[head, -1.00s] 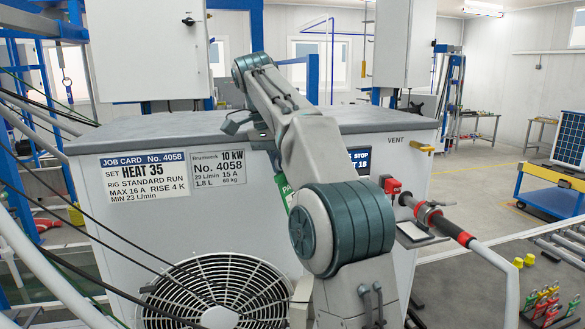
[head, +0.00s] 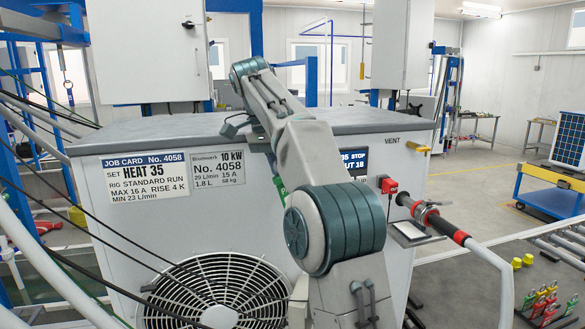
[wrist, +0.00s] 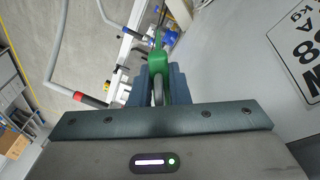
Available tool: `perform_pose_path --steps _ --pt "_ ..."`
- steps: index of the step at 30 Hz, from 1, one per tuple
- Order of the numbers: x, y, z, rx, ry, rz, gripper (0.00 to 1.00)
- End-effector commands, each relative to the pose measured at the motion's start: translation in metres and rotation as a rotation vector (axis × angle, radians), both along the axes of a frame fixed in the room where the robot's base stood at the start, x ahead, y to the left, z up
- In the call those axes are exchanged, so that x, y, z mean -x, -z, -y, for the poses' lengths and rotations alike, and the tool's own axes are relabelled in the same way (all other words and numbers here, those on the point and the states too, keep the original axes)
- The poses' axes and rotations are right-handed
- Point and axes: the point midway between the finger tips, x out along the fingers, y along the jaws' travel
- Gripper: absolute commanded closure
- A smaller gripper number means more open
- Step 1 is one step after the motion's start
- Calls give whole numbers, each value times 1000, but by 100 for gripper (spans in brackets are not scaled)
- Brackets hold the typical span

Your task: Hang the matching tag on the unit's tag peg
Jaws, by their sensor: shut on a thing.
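The unit is a large grey cabinet (head: 240,220) with a job card (head: 144,179) reading No. 4058, HEAT 35, and a No. 4058 rating plate (head: 216,167). In the wrist view my gripper (wrist: 158,88) is shut on a green tag (wrist: 157,62), which sticks out beyond the blue fingers. In the head view my arm hides the gripper. A green edge with white lettering (head: 280,190) shows just left of the arm, in front of the cabinet; it looks like the held tag. I cannot make out the tag peg. A partly covered display (head: 355,160) reads STOP.
A fan grille (head: 225,290) is low on the cabinet front. A red switch (head: 388,185), a yellow vent lever (head: 423,149) and a hose with a red-banded coupling (head: 432,217) are at its right. Cables cross the left.

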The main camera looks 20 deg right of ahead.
Motion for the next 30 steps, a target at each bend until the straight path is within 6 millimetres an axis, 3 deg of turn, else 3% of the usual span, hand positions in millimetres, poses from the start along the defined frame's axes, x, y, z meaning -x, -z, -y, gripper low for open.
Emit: perform_pose_path --steps 1,10,30 --pt "-4 9 3 4 5 -11 100" --pt "-3 14 2 1 5 -9 100" --pt "25 16 3 -15 6 0 100"
